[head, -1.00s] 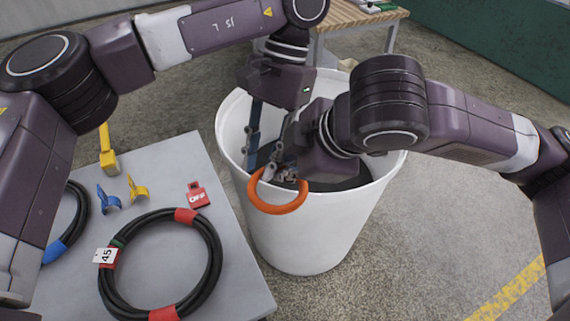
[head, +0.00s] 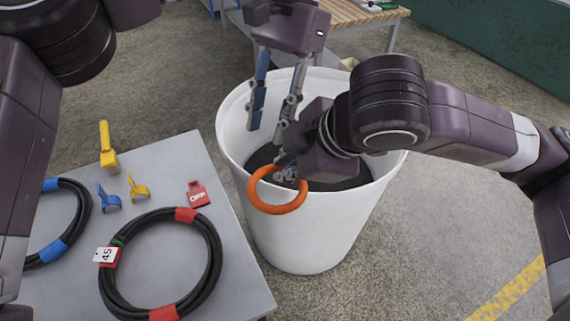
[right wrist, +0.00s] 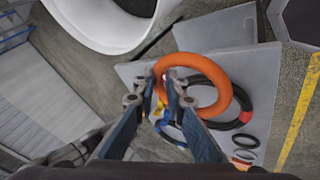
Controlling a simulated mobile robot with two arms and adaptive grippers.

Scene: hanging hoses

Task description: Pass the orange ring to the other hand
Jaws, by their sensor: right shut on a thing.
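The orange ring (head: 277,209) hangs at the near rim of the white bin in the head view. My right gripper (head: 286,173) is shut on the far side of the ring; its fingertips are partly hidden by its own wrist. In the right wrist view the ring (right wrist: 222,93) is pinched between both fingertips (right wrist: 166,88). My left gripper (head: 267,131) is above the bin opening, higher than the ring and apart from it. Its two fingers point down, spread open, with nothing between them.
The white bin (head: 318,240) stands right of a grey table (head: 235,270). On the table lie a black hose coil with red bands (head: 213,275), a blue-banded coil (head: 86,200), clips and a red OFF tag (head: 198,195). A wooden bench (head: 350,14) stands behind.

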